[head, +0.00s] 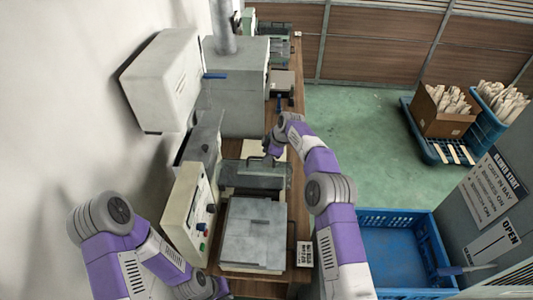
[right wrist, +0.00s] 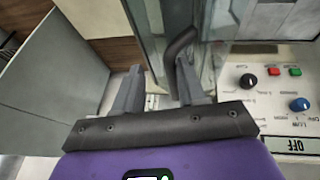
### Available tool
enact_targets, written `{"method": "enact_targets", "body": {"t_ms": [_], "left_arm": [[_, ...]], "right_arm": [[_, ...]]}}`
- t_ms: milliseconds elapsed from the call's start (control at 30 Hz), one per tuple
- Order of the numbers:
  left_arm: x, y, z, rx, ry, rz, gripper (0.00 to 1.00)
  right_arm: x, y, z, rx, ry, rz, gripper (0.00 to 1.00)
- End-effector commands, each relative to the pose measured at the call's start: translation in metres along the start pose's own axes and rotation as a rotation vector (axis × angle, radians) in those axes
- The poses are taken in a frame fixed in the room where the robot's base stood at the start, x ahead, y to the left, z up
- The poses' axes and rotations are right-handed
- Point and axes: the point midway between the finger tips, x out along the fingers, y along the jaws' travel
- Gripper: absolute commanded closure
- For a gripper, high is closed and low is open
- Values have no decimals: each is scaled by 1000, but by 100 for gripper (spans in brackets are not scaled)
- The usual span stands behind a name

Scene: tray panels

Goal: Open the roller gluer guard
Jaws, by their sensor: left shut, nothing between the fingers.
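The roller gluer guard is a clear panel (right wrist: 218,35) with a dark curved handle (right wrist: 182,45) in the right wrist view. In the head view the guard (head: 262,180) shows as a greyish see-through cover behind the grey metal plate. My right gripper (right wrist: 160,90) is open, its fingers spread on either side of the handle's lower end; I cannot tell whether they touch it. In the head view the right gripper (head: 271,155) is above the guard's far side. My left gripper (head: 218,290) is shut and empty at the bottom edge, mostly hidden.
A control panel (head: 200,222) with knobs and buttons stands left of the grey plate (head: 253,235). A large grey machine (head: 238,90) stands behind. A blue crate (head: 395,217) is on the floor at right.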

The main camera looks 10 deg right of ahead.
Motion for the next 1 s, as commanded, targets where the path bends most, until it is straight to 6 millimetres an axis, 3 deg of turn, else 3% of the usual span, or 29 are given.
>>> {"method": "enact_targets", "body": {"t_ms": [367,800,1000], "left_arm": [[1,0,0,0,-1,0,100],[10,-4,0,0,-1,0,100],[11,-4,0,0,-1,0,100]], "right_arm": [[-8,1,-4,-2,6,4,62],[-70,0,-3,-3,5,5,62],[-79,-1,-2,-2,4,2,62]]}}
